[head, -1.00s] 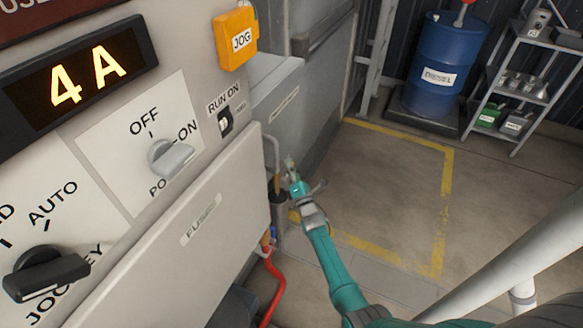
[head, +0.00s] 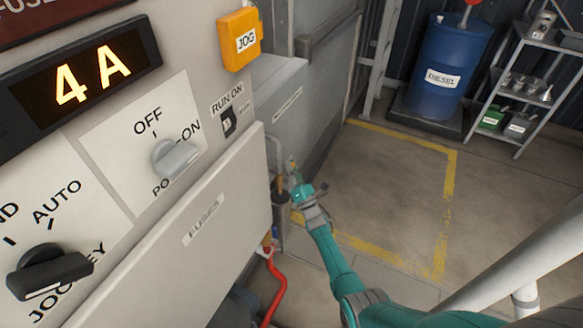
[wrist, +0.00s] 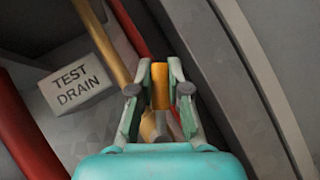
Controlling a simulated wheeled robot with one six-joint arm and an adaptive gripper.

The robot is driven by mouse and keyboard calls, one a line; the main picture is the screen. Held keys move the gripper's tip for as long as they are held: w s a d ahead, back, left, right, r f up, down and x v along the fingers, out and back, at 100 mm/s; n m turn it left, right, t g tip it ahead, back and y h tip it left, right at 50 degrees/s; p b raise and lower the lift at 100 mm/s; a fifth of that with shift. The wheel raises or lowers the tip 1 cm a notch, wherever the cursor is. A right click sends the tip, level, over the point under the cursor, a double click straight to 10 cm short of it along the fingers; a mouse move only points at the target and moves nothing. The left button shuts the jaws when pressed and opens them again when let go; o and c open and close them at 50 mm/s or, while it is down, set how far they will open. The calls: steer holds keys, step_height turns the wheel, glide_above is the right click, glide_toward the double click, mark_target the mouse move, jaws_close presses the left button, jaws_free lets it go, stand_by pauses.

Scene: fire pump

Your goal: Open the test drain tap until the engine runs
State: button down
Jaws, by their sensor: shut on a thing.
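In the wrist view my gripper (wrist: 160,88) is shut on the orange-yellow tap handle (wrist: 160,85), with one finger on each side of it. A grey plate reading TEST DRAIN (wrist: 76,82) is to the left, beside a brass-coloured pipe (wrist: 102,45). The tap body below the handle is mostly hidden by my fingers. In the head view my gripper (head: 293,172) is small, low beyond the right edge of the FUSES panel (head: 235,190). The tap there is too small to make out clearly.
A red hose (head: 278,290) hangs below the FUSES panel. A blue diesel drum (head: 447,65) and shelf (head: 520,85) stand behind clear floor.

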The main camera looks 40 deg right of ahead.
steer(key=c, duration=1.1)
jaws_free()
steer(key=shift+s+f, duration=0.1)
steer(key=v, duration=1.2)
